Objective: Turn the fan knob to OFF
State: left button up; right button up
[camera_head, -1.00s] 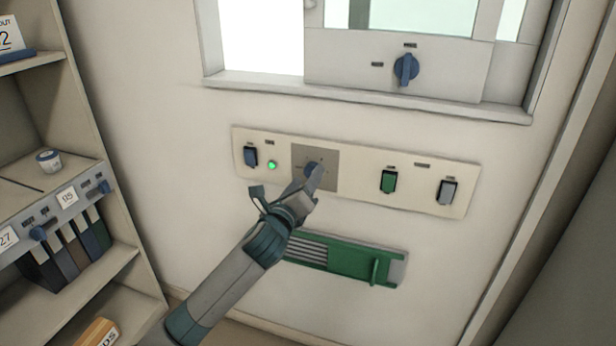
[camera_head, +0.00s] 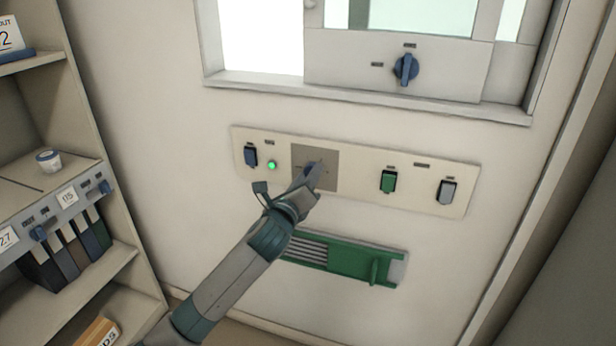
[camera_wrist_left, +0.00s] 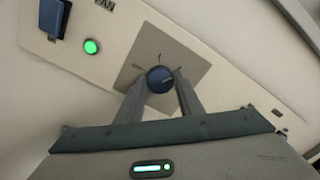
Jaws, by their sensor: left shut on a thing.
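The fan knob is a round dark blue knob (camera_wrist_left: 160,79) on a square grey plate (camera_head: 328,180) in the cream wall panel (camera_head: 355,185). In the wrist view the white line on its face points right and slightly up, and marks surround it on the plate. My left gripper (camera_wrist_left: 158,92) is shut on the knob, one finger on each side. In the head view the gripper (camera_head: 312,176) covers most of the knob. A lit green lamp (camera_wrist_left: 91,46) is left of the plate, and it also shows in the head view (camera_head: 272,165). My right gripper is not in view.
A blue switch (camera_head: 251,157) is left of the lamp. A green switch (camera_head: 388,181) and a grey switch (camera_head: 447,191) are to the right. A green vent slider (camera_head: 345,257) is below. Another blue knob (camera_head: 406,69) is above. Shelves (camera_head: 70,190) stand at left.

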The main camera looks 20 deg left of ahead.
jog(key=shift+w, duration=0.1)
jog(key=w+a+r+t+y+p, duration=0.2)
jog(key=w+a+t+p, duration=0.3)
jog(key=p, duration=0.4)
pick_arm(q)
jog(key=shift+f+n+p, duration=0.2)
jog(key=shift+n+p, duration=0.85)
jog(key=shift+n, duration=5.45)
jog(key=shift+f+n+p, duration=0.15)
jog(key=shift+n+p, duration=0.9)
jog(key=shift+n, duration=5.45)
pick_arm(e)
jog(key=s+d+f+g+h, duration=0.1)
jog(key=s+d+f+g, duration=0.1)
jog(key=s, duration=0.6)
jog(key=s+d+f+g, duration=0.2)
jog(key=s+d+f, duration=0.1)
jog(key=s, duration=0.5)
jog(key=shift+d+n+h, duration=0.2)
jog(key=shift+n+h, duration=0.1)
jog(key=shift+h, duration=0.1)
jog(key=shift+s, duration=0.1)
